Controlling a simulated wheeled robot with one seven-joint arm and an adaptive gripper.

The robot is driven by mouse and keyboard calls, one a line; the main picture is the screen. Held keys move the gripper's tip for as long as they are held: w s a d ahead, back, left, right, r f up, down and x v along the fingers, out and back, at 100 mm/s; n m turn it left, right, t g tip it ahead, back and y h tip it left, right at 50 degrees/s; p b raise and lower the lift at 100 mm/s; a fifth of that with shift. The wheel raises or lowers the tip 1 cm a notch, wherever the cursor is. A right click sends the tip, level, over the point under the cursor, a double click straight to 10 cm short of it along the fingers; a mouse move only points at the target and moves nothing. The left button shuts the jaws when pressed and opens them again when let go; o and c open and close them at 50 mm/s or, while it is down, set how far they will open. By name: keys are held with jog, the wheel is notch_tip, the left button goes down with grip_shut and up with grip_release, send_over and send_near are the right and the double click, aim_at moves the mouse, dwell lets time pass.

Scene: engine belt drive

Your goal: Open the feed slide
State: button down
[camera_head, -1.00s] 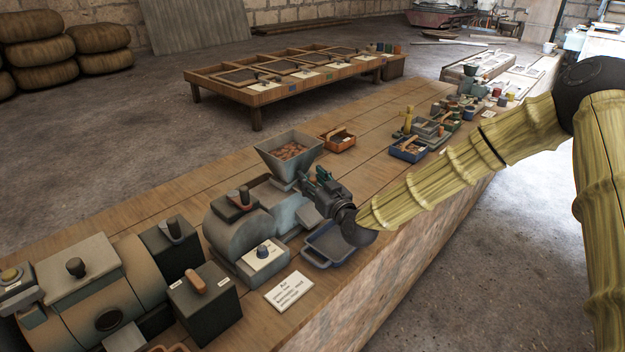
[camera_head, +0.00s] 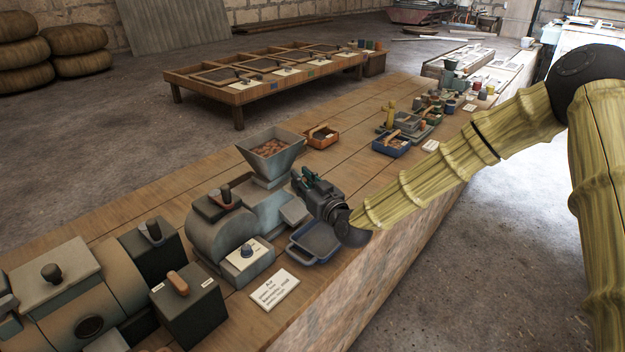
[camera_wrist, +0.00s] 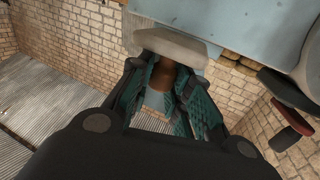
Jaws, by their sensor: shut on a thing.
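The feed machine is a grey casting with a square hopper (camera_head: 270,146) holding brown pieces on top. My gripper (camera_head: 306,182) is at its right side, below and right of the hopper. In the wrist view my gripper (camera_wrist: 168,78) has its teal-padded fingers closed around a brown handle (camera_wrist: 166,73). The handle joins a rounded pale grey plate (camera_wrist: 172,45), which I take to be the feed slide's end. In the head view the fingers and wrist hide the handle, so how far the slide is out cannot be told.
A blue-grey tray (camera_head: 318,241) lies under my wrist at the bench edge. A lettered card (camera_head: 275,290) and a dark box with an orange handle (camera_head: 189,306) are nearer. An orange tray (camera_head: 320,137) and a blue tray (camera_head: 391,145) stand farther along the bench.

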jog(key=shift+s+d+f, duration=0.1)
jog(key=shift+d, duration=0.1)
jog(key=c, duration=1.3)
grip_release()
jog(key=shift+s, duration=0.1)
jog(key=v, duration=1.1)
jog(key=shift+s+d, duration=0.25)
jog(key=shift+s, duration=0.05)
jog(key=shift+f, duration=0.1)
